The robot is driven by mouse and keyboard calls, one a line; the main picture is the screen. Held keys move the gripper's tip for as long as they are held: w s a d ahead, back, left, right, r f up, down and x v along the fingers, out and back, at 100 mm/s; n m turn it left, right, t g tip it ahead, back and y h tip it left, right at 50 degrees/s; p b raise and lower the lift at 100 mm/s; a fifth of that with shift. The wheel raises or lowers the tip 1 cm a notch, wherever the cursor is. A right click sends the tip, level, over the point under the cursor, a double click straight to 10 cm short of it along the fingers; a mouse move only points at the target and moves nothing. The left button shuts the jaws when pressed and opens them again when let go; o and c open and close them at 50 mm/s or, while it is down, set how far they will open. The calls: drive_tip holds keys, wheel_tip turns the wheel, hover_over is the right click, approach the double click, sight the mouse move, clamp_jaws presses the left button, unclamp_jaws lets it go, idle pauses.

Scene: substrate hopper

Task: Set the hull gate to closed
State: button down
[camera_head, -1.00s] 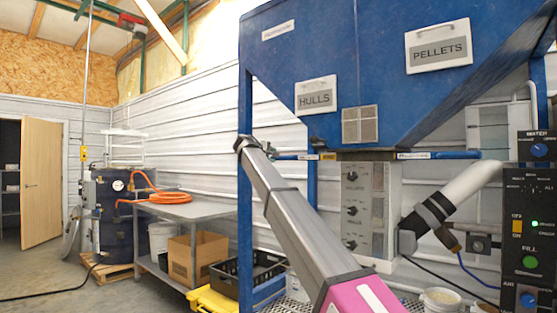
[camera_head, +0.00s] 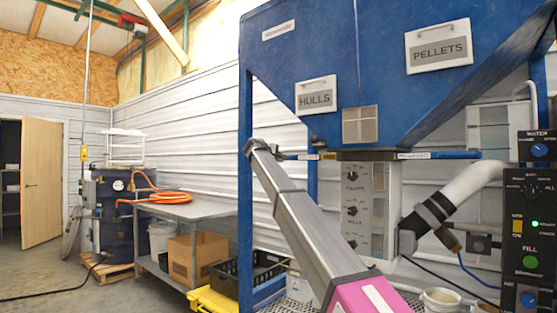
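The blue hopper (camera_head: 330,60) carries a HULLS sign (camera_head: 316,95) on its left slope and a PELLETS sign (camera_head: 438,46) on its right. Below the HULLS side, a short blue gate bar with a pale label (camera_head: 306,157) sticks out left from under the hopper, beside a small yellow tag (camera_head: 328,156). A longer blue bar (camera_head: 445,155) sticks out on the right, under the pellets side. My gripper (camera_head: 254,147) is at the far end of my arm, just left of the hull bar and overlapping its outer end in the picture. Contact and the finger opening cannot be made out.
A blue hopper post (camera_head: 245,200) stands close to my gripper. A panel with several knobs (camera_head: 364,210) is behind my arm. A grey pipe (camera_head: 465,192) and black control box (camera_head: 530,230) are at right. A metal table (camera_head: 185,211) stands left.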

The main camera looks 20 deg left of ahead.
sight(291, 157)
drive_tip(key=s+d, duration=0.1)
drive_tip(key=d, duration=0.1)
drive_tip(key=s+d, duration=0.1)
drive_tip(key=d, duration=0.1)
drive_tip(key=s+d, duration=0.1)
drive_tip(key=d, duration=0.1)
drive_tip(key=shift+d, duration=0.35)
drive_tip(key=shift+f, duration=0.1)
drive_tip(key=c, duration=1.1)
unclamp_jaws()
drive_tip(key=shift+d, duration=0.1)
drive_tip(key=v, duration=1)
drive_tip(key=shift+s+a, duration=0.25)
drive_tip(key=shift+s, duration=0.05)
